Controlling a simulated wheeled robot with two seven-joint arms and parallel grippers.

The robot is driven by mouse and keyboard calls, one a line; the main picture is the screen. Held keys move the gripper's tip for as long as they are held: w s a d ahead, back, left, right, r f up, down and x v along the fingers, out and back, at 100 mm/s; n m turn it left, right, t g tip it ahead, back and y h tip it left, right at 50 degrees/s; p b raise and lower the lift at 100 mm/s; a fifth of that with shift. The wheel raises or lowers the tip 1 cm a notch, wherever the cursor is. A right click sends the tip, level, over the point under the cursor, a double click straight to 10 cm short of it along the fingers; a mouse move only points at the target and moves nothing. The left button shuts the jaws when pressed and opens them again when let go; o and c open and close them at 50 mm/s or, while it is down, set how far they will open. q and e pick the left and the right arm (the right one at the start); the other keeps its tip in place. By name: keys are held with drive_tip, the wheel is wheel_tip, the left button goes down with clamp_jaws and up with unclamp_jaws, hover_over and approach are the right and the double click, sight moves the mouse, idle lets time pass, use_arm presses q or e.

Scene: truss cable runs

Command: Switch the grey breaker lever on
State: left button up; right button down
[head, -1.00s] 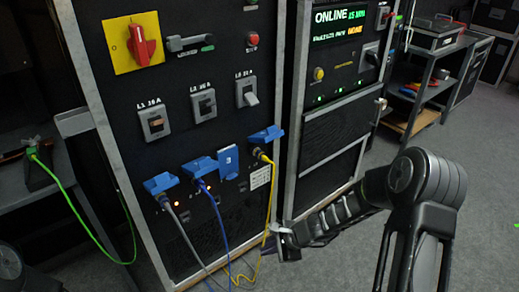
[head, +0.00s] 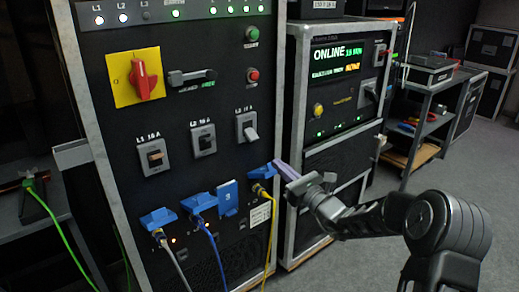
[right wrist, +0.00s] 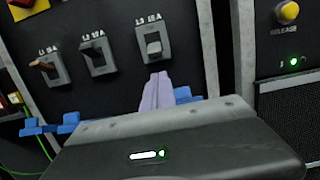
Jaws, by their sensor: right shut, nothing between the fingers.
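The grey breaker lever (head: 251,132) sticks out of its grey plate under the L3 label, tilted downward. It also shows in the right wrist view (right wrist: 154,48). My right gripper (head: 286,172) is shut and empty, below and to the right of this lever and in front of the cabinet's right edge. In the right wrist view its pale fingers (right wrist: 156,92) point up toward the L3 breaker, with a gap below the lever. My left gripper is out of view.
A brown-lever breaker (head: 155,157) and a dark-lever breaker (head: 204,141) sit to the left on the same panel. Blue socket covers with plugged cables (head: 200,203) are below. A red rotary switch (head: 144,75) is upper left. A second cabinet (head: 335,115) stands right.

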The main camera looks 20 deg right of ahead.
sight(251, 135)
drive_tip(key=shift+w, duration=0.1)
drive_tip(key=x, duration=1)
